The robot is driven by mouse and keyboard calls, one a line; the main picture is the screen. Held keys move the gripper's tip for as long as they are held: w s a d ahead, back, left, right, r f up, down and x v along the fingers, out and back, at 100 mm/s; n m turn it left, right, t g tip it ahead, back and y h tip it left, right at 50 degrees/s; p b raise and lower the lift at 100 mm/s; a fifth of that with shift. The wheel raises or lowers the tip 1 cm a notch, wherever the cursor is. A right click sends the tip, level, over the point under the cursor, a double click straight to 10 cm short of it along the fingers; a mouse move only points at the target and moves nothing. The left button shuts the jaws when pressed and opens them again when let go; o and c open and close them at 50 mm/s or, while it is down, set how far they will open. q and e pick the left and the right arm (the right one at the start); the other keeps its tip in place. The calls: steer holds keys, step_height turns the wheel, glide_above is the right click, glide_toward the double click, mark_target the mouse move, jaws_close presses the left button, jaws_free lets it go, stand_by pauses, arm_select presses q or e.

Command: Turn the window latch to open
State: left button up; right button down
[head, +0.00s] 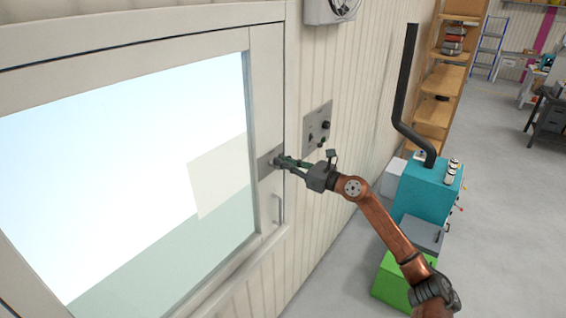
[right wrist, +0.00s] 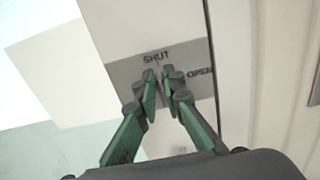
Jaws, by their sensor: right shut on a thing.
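The window (head: 120,180) has a pale frame (head: 266,90) and fills the left of the head view. A grey latch plate (head: 266,165) sits on its right upright; in the right wrist view the plate (right wrist: 122,70) reads SHUT at the top and OPEN to the right. My right gripper (head: 277,161), with green fingers, is at the plate. In the right wrist view its fingertips (right wrist: 163,73) are close together just under the word SHUT, shut on the latch, which they mostly hide. I cannot tell the latch's exact angle. My left gripper is not in view.
A bar handle (head: 281,208) is on the frame below the plate. A grey control panel (head: 317,128) is on the wall to the right. A teal machine (head: 430,190) with a black pipe and a green box (head: 388,283) stand beyond my right arm. Open floor lies at far right.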

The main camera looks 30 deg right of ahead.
steer(key=shift+d+r+m, duration=0.1)
steer(key=shift+m, duration=0.2)
steer(key=m+p, duration=0.3)
steer(key=shift+w+d+m, duration=0.1)
steer(key=shift+d+m, duration=0.15)
steer(key=shift+m, duration=0.05)
steer(key=m+p, duration=0.2)
steer(key=m, duration=0.1)
steer(key=m+p, duration=0.1)
steer(key=shift+w+d, duration=0.15)
steer(key=shift+d, duration=0.15)
steer(key=shift+w+d+f+m+p, duration=0.1)
steer(key=shift+f+m+p, duration=0.2)
steer(key=shift+m+p, duration=1.15)
steer(key=shift+s+d+f+m+p, duration=0.2)
steer(key=shift+m+p, duration=0.8)
steer(key=shift+m, duration=0.8)
steer(key=shift+w+d+f+m+p, duration=0.1)
steer(key=shift+w+f+m+p, duration=0.2)
steer(key=shift+m+p, duration=1.15)
steer(key=shift+s+f+m, duration=0.1)
steer(key=shift+f+m, duration=0.05)
steer(key=shift+m, duration=0.25)
steer(key=c, duration=2.1)
jaws_free()
steer(key=shift+o, duration=0.3)
steer(key=shift+a, duration=0.1)
